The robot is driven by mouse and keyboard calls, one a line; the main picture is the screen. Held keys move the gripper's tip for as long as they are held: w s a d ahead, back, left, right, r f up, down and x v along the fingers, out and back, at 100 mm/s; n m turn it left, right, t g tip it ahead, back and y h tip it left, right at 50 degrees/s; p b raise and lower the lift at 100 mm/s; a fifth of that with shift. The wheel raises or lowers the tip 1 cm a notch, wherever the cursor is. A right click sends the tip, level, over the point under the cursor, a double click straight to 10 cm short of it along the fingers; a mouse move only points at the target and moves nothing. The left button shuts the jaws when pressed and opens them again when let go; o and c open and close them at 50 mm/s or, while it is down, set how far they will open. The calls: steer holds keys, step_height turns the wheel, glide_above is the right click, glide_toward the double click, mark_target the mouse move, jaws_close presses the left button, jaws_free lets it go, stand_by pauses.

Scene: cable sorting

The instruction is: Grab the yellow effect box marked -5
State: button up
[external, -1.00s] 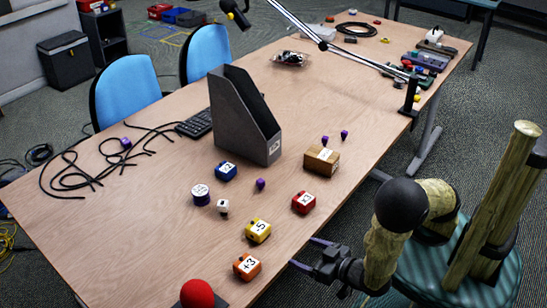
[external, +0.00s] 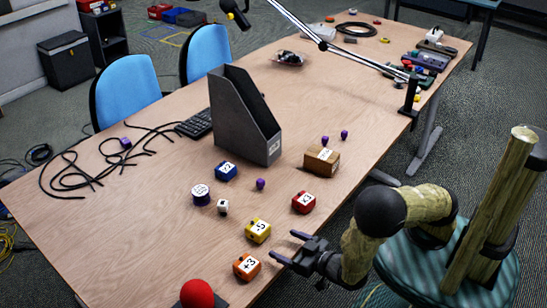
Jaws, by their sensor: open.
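The yellow effect box marked -5 (external: 258,230) sits on the wooden table near its front edge, between the orange box marked +3 (external: 247,266) and the red box marked x3 (external: 303,202). My gripper (external: 284,247) is open and empty. Its two dark fingers point left over the table's front edge. They are to the right of and a little below the yellow box in the picture, apart from it, and close to the orange box's right side.
A grey file holder (external: 240,120) stands farther back. A red ball (external: 196,294) is at the front corner.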

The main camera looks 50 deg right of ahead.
mark_target(266, 233)
steer(key=w, duration=0.4)
steer(key=shift+w+f, duration=0.25)
steer(key=shift+f, duration=0.1)
steer(key=w, duration=0.5)
steer(key=shift+w+f, duration=0.1)
steer(key=c, duration=1.2)
